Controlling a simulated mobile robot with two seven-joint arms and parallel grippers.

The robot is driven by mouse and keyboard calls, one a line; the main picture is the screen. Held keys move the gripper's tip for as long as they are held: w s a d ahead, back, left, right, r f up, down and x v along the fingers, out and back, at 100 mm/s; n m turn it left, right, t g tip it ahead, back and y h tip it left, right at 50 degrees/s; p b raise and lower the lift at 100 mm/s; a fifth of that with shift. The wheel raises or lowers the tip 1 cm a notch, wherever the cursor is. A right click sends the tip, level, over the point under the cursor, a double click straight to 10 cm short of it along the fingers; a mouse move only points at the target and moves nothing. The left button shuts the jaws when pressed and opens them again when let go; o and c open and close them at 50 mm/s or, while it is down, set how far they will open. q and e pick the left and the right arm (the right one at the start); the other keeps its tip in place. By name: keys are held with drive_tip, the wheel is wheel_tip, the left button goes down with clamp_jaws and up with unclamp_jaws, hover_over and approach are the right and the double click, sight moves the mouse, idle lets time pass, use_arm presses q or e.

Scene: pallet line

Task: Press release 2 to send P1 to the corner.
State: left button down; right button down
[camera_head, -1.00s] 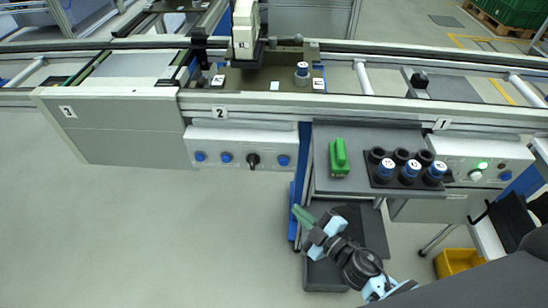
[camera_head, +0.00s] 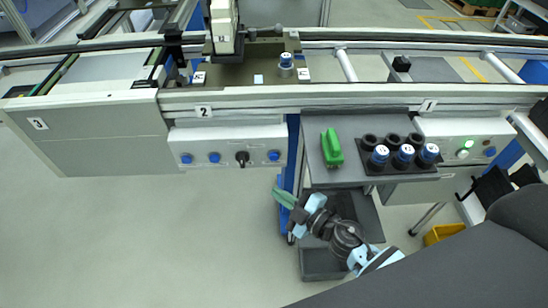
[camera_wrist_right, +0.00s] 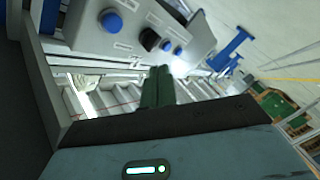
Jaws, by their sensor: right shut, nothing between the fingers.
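The station 2 control box (camera_head: 228,147) hangs under the conveyor rail below the number 2 plate (camera_head: 204,111). It has two blue buttons at left, a black knob (camera_head: 242,157) and one blue button (camera_head: 274,155) at right. I cannot read which button is release 2. A dark pallet (camera_head: 235,75) sits on the line above the box with a blue-topped piece (camera_head: 286,60); I cannot read its name. My right gripper (camera_head: 281,196) is shut, empty, below the box's right end and apart from it. The wrist view shows its green fingers (camera_wrist_right: 158,88) and a blue button (camera_wrist_right: 112,22). My left gripper is out of view.
A grey side table holds a green object (camera_head: 332,148) and a black holder (camera_head: 374,168) with blue-capped pieces. The station 1 box (camera_head: 465,140) has a lit green lamp. A blue post (camera_head: 291,150) stands between box and table. Floor at left is clear.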

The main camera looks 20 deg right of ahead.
sight(270, 159)
drive_tip(key=w+d+b, duration=0.1)
drive_tip(key=w+d, duration=0.1)
drive_tip(key=w, duration=0.6)
drive_tip(key=shift+d, duration=0.15)
drive_tip(key=shift+s, duration=0.1)
idle(1.7)
drive_tip(key=shift+w+d, duration=0.1)
drive_tip(key=shift+w, duration=0.35)
drive_tip(key=shift+w+d, duration=0.15)
drive_tip(key=shift+w, duration=0.3)
idle(1.2)
